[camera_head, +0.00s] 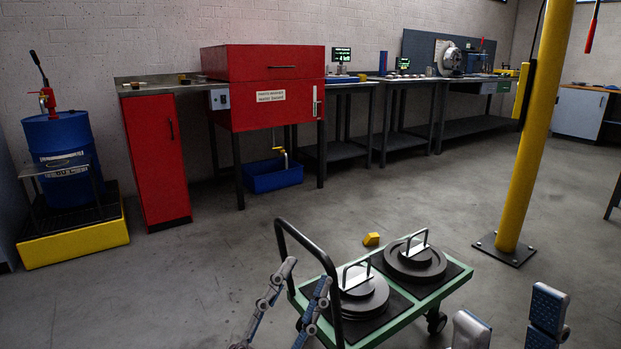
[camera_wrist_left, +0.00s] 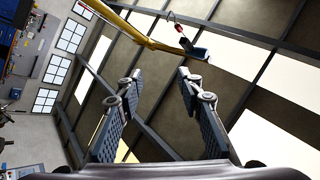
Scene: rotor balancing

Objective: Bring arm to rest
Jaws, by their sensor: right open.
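My left gripper (camera_head: 305,275) is in the lower middle of the head view, in front of the green cart, with its two fingers apart. The left wrist view shows the same gripper (camera_wrist_left: 157,82) with nothing between its fingers, pointing up toward the ceiling. My right gripper (camera_head: 512,308) is at the lower right of the head view, with its fingers apart and no object seen between them. Parts of both grippers are cut off by the bottom edge of the head view.
The green cart (camera_head: 452,287) with a black handle carries two dark discs (camera_head: 415,262) (camera_head: 365,299) with metal handles. A yellow block (camera_head: 371,239) lies on the floor behind it. A yellow post (camera_head: 532,140) stands at right. Benches and a red cabinet (camera_head: 262,92) line the wall.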

